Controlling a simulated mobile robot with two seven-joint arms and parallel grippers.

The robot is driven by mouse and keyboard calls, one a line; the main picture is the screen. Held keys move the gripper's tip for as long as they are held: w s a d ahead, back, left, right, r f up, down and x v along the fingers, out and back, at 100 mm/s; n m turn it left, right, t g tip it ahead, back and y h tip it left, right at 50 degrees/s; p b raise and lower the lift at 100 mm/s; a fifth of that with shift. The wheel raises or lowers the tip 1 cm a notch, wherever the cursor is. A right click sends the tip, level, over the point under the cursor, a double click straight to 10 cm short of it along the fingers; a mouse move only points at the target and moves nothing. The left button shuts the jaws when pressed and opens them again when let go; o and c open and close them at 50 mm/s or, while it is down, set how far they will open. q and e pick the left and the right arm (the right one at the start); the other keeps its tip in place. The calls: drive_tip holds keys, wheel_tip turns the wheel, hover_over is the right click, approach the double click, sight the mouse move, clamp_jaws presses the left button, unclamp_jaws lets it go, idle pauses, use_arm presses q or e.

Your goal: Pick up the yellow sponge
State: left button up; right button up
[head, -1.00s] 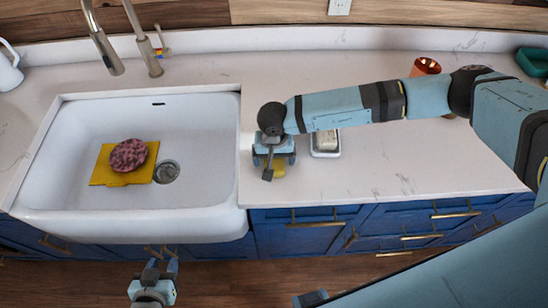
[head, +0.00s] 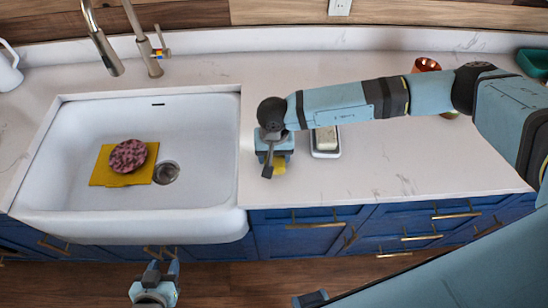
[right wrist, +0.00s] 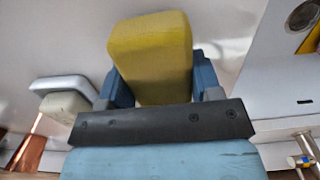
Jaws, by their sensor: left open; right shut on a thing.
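The yellow sponge (head: 280,166) is at my right gripper (head: 272,160), over the counter just right of the sink. In the head view the gripper hides most of it. In the right wrist view the sponge (right wrist: 152,55) sits between the two blue fingers, which are shut on its sides. It seems to be a little above the counter, but the gap is hard to judge. My left gripper (head: 163,268) is open and empty, low in front of the sink cabinet.
A soap dish (head: 326,154) with a pale bar stands close right of my right gripper. A copper cup (head: 426,65) and a green dish (head: 534,62) are further right.

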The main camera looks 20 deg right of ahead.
wheel_tip(320, 180, up, 18)
drive_tip(key=b, duration=0.3)
drive_tip(key=shift+r, duration=0.2)
drive_tip(key=shift+o, duration=0.4)
drive_tip(key=shift+f, duration=0.1)
